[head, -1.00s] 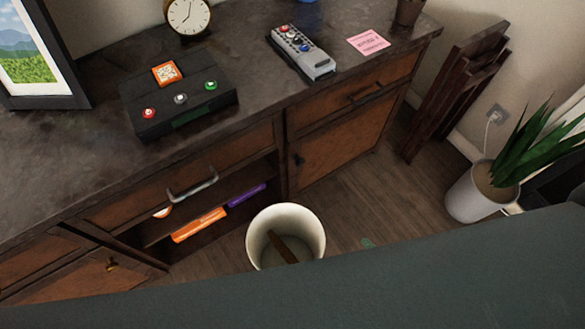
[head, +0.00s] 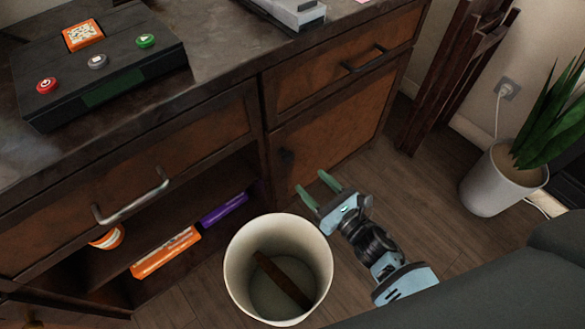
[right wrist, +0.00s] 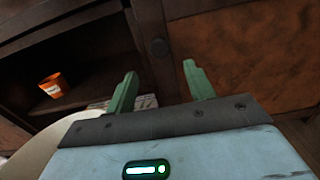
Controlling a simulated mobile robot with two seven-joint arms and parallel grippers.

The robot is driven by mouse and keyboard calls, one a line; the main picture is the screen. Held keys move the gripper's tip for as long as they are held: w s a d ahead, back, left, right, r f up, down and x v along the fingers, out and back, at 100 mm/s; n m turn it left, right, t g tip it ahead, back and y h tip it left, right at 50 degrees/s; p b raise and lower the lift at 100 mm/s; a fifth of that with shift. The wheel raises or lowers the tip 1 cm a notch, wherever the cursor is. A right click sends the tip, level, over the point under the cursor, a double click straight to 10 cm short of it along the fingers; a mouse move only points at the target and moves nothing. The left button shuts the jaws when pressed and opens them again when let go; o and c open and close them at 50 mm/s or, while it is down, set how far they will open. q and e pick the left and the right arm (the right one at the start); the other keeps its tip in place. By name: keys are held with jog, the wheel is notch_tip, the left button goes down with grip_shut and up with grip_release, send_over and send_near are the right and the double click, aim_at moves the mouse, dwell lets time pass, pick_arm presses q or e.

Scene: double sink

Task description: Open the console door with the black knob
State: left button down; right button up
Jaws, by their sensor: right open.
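The console door (head: 340,130) is a brown panel on the right part of the dark cabinet, and it looks shut. Its black knob (head: 286,155) is on the door's left side, dim against the dark frame. In the right wrist view the round black knob (right wrist: 158,47) shows clearly, beyond the fingertips and between them in the picture. My right gripper (head: 313,183) is open and empty, in front of the door and a little below and right of the knob. A gap to the knob seems to remain. My left gripper is not in view.
A white bin (head: 240,270) with a brown piece inside stands on the floor close left of my right gripper. An open shelf (head: 110,265) holds orange and purple items. A drawer with a black handle (head: 365,60) is above the door. A potted plant (head: 490,185) stands right.

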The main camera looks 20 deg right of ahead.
aim_at(290, 160)
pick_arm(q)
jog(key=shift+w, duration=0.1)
pick_arm(e)
jog(key=shift+w+a, duration=0.1)
jog(key=shift+w, duration=0.15)
jog(key=b+x, duration=0.1)
jog(key=x, duration=0.6)
jog(key=shift+w+a, duration=0.1)
jog(key=shift+w, duration=0.15)
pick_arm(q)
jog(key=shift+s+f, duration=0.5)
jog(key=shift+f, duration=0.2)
pick_arm(e)
jog(key=shift+c, duration=0.6)
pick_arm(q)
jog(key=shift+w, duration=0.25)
pick_arm(e)
grip_shut()
